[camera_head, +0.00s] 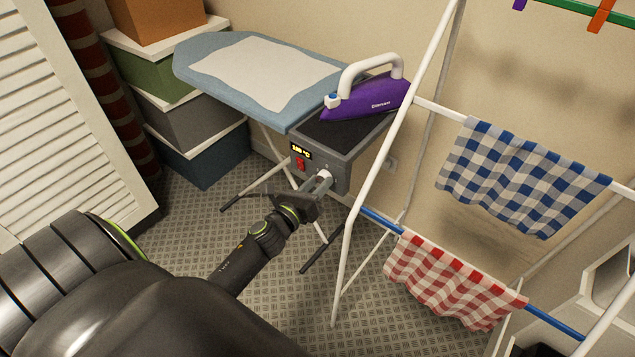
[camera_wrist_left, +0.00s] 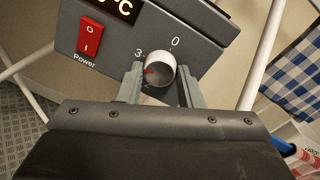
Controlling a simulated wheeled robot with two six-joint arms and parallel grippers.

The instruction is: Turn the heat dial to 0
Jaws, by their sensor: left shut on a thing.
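The heat dial (camera_wrist_left: 158,70) is a round silver-white knob with a red pointer mark, on the grey front panel (camera_wrist_left: 214,42) of the iron's station. In the left wrist view its red mark points left, near the printed 3; the 0 is printed above it. My left gripper (camera_wrist_left: 158,84) is shut on the dial, one finger on each side. In the head view the left gripper (camera_head: 318,187) reaches the panel from below and partly hides the dial. The red power switch (camera_wrist_left: 91,37) and a lit temperature display (camera_head: 301,151) are on the same panel. My right gripper is not seen.
A purple iron (camera_head: 368,97) rests on the station beside the blue ironing board (camera_head: 205,62). A white drying rack (camera_head: 348,235) with checked cloths stands close on the right. Stacked boxes (camera_head: 181,121) stand behind left. Patterned floor (camera_head: 185,215) is clear at lower left of the board.

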